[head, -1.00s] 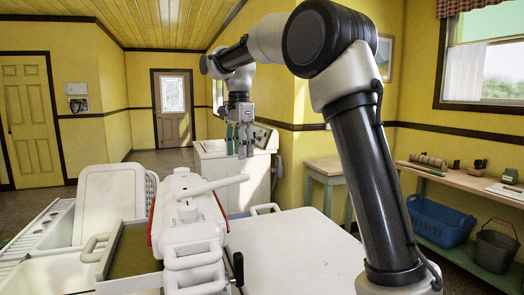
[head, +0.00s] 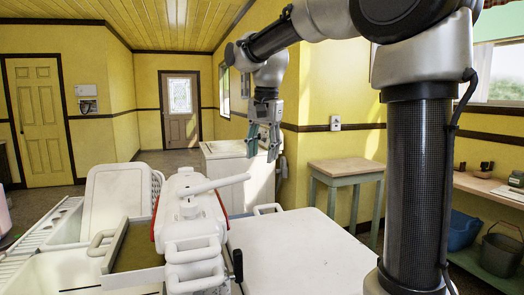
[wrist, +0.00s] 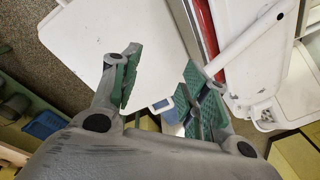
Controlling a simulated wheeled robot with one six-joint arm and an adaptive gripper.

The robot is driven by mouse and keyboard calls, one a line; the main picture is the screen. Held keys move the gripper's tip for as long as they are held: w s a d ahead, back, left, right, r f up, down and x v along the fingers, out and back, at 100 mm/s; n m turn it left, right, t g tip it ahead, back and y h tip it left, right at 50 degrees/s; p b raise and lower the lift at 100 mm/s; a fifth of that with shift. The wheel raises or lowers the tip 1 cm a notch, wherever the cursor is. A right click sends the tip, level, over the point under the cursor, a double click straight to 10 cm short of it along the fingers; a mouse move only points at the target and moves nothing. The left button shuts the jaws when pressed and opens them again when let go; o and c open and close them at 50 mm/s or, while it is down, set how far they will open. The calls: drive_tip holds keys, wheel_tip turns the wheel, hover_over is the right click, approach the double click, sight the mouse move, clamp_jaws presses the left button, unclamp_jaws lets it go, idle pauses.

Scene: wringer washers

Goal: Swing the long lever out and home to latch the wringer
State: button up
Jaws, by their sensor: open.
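The wringer (head: 188,234) is a white housing with red edges, standing on the washer in the middle of the head view. Its long white lever (head: 222,184) lies across the top, with its free end pointing right. My gripper (head: 262,156) is open and empty, above and a little right of the lever's free end in the head view. Its green-padded fingers (wrist: 160,88) are spread in the wrist view, with the lever outside them. I see no contact.
A broad white top (head: 300,250) extends right of the wringer. Another white appliance (head: 226,165) stands behind. A small wooden table (head: 346,168) and a bench with a blue basket (head: 462,230) are at the right.

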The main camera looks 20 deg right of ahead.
drive_tip(key=shift+d+r, duration=0.15)
drive_tip(key=c, duration=0.3)
drive_tip(key=shift+s+d+r+n+t, duration=0.2)
drive_tip(key=shift+s+d, duration=0.15)
drive_tip(key=shift+s, duration=0.2)
drive_tip(key=shift+s+d+r+n+t, duration=0.1)
drive_tip(key=shift+s+d+n+t, duration=0.1)
drive_tip(key=shift+s+d, duration=0.25)
clamp_jaws()
drive_tip(key=w+a+f+n+t+y, duration=0.1)
drive_tip(key=w+a+f+n+t, duration=0.1)
drive_tip(key=w+f+n, duration=0.7)
drive_tip(key=shift+a+f+n, duration=0.6)
drive_tip(key=shift+f+n, duration=0.2)
drive_tip(key=shift+n, duration=0.8)
drive_tip(key=shift+w, duration=0.1)
